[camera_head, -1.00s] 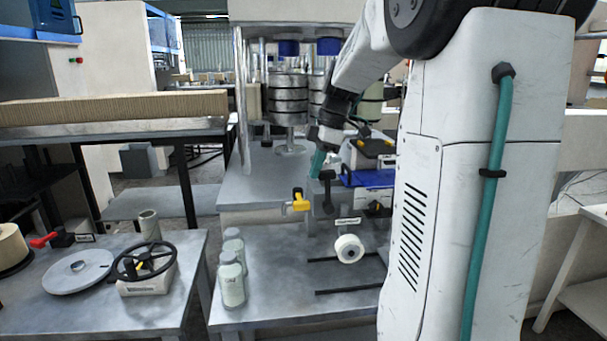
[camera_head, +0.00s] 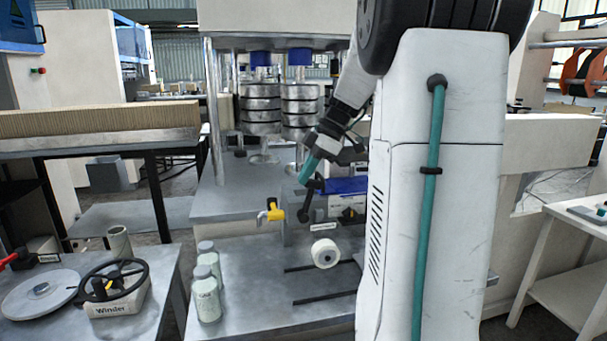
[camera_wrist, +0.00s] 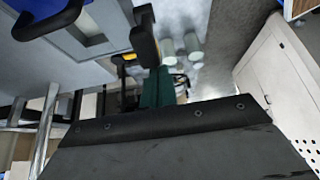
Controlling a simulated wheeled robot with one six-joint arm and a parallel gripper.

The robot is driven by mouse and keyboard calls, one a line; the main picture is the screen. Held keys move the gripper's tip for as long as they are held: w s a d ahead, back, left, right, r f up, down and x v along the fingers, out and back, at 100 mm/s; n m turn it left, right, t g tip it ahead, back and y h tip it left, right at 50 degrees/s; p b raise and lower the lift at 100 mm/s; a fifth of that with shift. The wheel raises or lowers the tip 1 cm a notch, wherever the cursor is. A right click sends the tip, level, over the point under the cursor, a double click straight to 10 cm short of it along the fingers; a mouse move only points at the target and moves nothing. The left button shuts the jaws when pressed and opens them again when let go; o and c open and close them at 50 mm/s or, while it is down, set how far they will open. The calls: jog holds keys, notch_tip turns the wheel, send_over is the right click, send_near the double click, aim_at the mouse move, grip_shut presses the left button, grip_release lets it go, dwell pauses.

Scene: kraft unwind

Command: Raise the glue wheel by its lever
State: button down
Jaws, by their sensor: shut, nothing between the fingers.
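The glue wheel, seemingly the white roller (camera_head: 325,253), sits on the front of the machine in the head view. A black lever (camera_head: 309,202) stands above and left of it, slanting up to the right. My gripper (camera_head: 306,174), with teal fingers, is shut and empty. It points down and left, close by the lever's upper end; I cannot tell whether they touch. In the wrist view my teal fingers (camera_wrist: 155,90) point at a black part with yellow patches, which I cannot identify for sure.
A yellow-handled valve (camera_head: 272,212) is left of the lever. Several pale bottles (camera_head: 207,290) stand on the lower shelf. Two dark rods (camera_head: 325,297) jut left below the roller. A black handwheel (camera_head: 112,280) is on the left table. A blue block (camera_head: 342,186) lies right of the lever.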

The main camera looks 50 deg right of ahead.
jog(key=shift+s+d, duration=0.15)
jog(key=shift+w+a+r, duration=0.15)
jog(key=shift+w+a, duration=0.1)
jog(key=shift+a, duration=0.1)
notch_tip(320, 180, up, 9)
jog(key=s+d, duration=0.1)
jog(key=d, duration=0.1)
jog(key=shift+s, duration=0.1)
dwell(0.6)
